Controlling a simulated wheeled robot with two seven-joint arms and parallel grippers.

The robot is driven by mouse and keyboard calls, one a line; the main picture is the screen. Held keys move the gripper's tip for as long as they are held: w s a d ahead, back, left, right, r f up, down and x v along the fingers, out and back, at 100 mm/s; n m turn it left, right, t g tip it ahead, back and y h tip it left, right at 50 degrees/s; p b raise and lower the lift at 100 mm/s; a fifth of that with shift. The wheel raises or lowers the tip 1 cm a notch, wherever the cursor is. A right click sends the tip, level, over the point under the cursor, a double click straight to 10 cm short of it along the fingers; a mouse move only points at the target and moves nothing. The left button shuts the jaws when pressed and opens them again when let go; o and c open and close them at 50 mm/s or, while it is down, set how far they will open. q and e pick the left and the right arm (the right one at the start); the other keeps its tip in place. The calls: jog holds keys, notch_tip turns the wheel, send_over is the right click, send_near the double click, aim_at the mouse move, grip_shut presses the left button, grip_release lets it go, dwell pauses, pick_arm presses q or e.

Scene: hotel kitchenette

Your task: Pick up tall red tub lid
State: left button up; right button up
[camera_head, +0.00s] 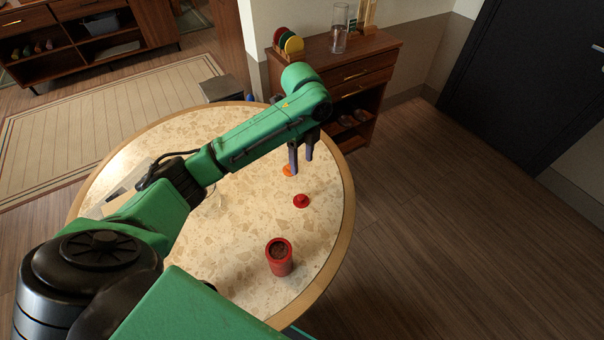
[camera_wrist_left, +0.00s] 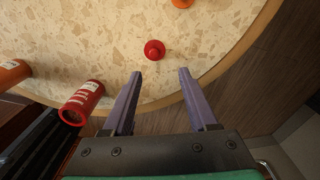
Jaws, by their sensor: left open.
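The red lid (camera_head: 301,201), a small round disc with a knob, lies on the round speckled table (camera_head: 236,205). The open red tub (camera_head: 279,257) stands upright near the front edge, with dark contents. My left gripper (camera_head: 301,165) points down, open and empty, above the table's right side, on the far side of the lid in the head view. In the left wrist view the lid (camera_wrist_left: 154,50) shows just beyond the open fingertips (camera_wrist_left: 160,73), roughly between them, not touching. The red tub (camera_wrist_left: 82,103) is to their left there. My right gripper is not in view.
An orange lid (camera_head: 288,170) lies near my left fingers. An orange tub (camera_wrist_left: 12,73) stands at the left edge of the left wrist view. My left arm hides much of the table. A wooden cabinet (camera_head: 345,65) stands behind; floor is open at right.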

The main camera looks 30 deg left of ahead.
pick_arm(q)
send_over(301, 197)
jog(key=f, duration=0.4)
jog(key=f+p, duration=0.1)
jog(key=f, duration=0.1)
jog(key=shift+s+d, duration=0.25)
jog(key=shift+d, duration=0.05)
jog(key=f, duration=0.7)
jog(key=shift+w+a+p, duration=0.3)
jog(key=shift+a+p, duration=0.05)
jog(key=shift+p, duration=0.05)
jog(key=shift+f, duration=0.15)
jog(key=shift+c, duration=0.9)
grip_shut()
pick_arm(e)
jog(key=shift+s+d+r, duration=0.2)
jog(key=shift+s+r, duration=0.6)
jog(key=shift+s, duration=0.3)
